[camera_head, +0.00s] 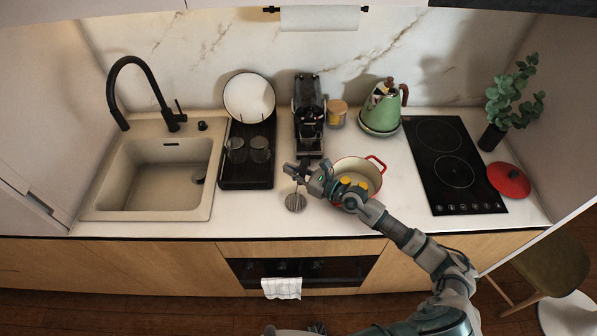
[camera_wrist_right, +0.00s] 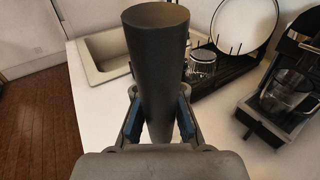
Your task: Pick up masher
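The masher has a dark cylindrical handle (camera_wrist_right: 155,60) and a round grey slotted head (camera_head: 295,202). In the head view its head shows just below my right gripper (camera_head: 297,172), left of the red pot. In the wrist view the handle stands between the two blue-padded fingers of my right gripper (camera_wrist_right: 160,120), and both pads appear to press against it. Whether the masher's head touches the counter cannot be told.
A red-rimmed pot (camera_head: 371,163) stands close right of the gripper, under my forearm. A dish rack (camera_head: 236,180) with glasses and a plate (camera_head: 249,97) is to the left. A coffee machine (camera_head: 308,110) stands behind. The counter front (camera_head: 250,225) is clear.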

